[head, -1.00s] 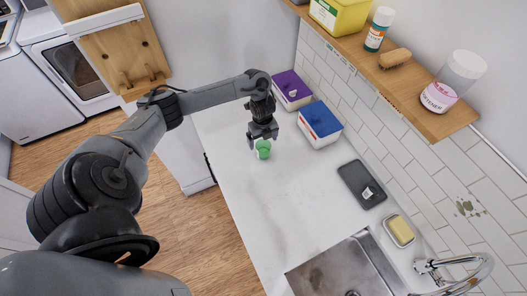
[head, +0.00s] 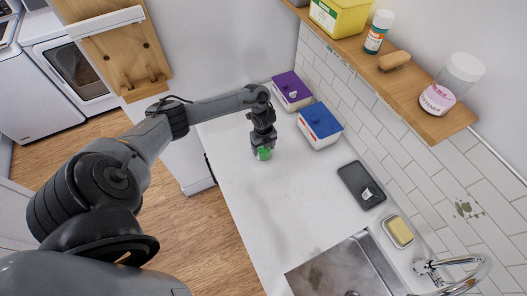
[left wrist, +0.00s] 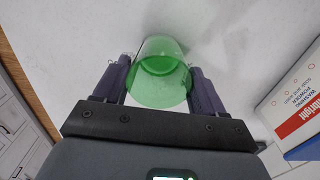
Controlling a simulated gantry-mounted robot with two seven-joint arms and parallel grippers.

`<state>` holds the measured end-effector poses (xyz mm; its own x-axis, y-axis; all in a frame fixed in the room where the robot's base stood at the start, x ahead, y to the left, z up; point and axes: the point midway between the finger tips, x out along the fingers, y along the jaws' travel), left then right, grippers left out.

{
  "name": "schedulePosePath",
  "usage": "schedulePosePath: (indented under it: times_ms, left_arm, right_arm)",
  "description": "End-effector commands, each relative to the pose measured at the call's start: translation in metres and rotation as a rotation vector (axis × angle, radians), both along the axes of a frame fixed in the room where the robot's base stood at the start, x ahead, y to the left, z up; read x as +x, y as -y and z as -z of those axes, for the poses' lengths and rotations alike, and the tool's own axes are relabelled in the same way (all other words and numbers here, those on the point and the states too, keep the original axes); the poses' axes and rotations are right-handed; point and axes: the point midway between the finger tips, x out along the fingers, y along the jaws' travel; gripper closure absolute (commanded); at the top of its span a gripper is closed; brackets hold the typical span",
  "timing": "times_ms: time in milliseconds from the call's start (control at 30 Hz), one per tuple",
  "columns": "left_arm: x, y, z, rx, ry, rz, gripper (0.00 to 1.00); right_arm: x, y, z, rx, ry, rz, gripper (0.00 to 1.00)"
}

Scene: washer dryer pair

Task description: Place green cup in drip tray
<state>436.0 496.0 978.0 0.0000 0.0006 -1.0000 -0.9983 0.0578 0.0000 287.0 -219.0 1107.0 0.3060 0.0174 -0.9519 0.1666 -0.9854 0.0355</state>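The green cup (head: 264,154) is see-through and stands on the white counter. It also shows in the left wrist view (left wrist: 160,78) between my two fingers. My left gripper (head: 263,146) points down around the cup, with one finger on each side. The fingers are at or very close to the cup's sides; I cannot tell whether they grip it. A flat dark tray (head: 355,180), which looks like the drip tray, lies farther right near the tiled wall. A small white item (head: 367,194) is on it. My right gripper is not in view.
A purple-lidded box (head: 290,84) and a blue-lidded box (head: 320,122) stand along the wall behind the cup. A yellow sponge (head: 399,229) in a dish, a sink (head: 335,272) and a faucet (head: 466,270) lie right. A wooden shelf (head: 440,118) overhangs. The counter middle is clear.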

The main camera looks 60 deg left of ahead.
Motion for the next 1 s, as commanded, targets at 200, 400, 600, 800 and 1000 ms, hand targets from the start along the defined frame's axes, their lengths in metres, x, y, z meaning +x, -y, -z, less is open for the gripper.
schedulePosePath:
  times_ms: [200, 400, 600, 800, 1000]
  left_arm:
    - [0.000, 0.000, 0.000, 0.000, 0.000, 0.000, 0.66]
    - [0.000, 0.000, -0.001, 0.000, 0.001, 0.000, 0.66]
    - [0.000, -0.001, -0.005, 0.001, 0.001, 0.000, 0.66]
    - [0.001, 0.000, -0.014, 0.000, 0.002, 0.000, 0.66]
    - [0.001, -0.001, -0.029, 0.000, 0.002, 0.001, 0.66]
  right_arm:
    - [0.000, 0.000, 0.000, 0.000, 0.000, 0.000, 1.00]
    - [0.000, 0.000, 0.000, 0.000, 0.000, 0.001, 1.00]
    - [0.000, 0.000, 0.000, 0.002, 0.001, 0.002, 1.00]
    - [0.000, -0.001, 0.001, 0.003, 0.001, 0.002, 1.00]
    - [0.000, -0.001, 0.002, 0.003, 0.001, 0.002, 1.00]
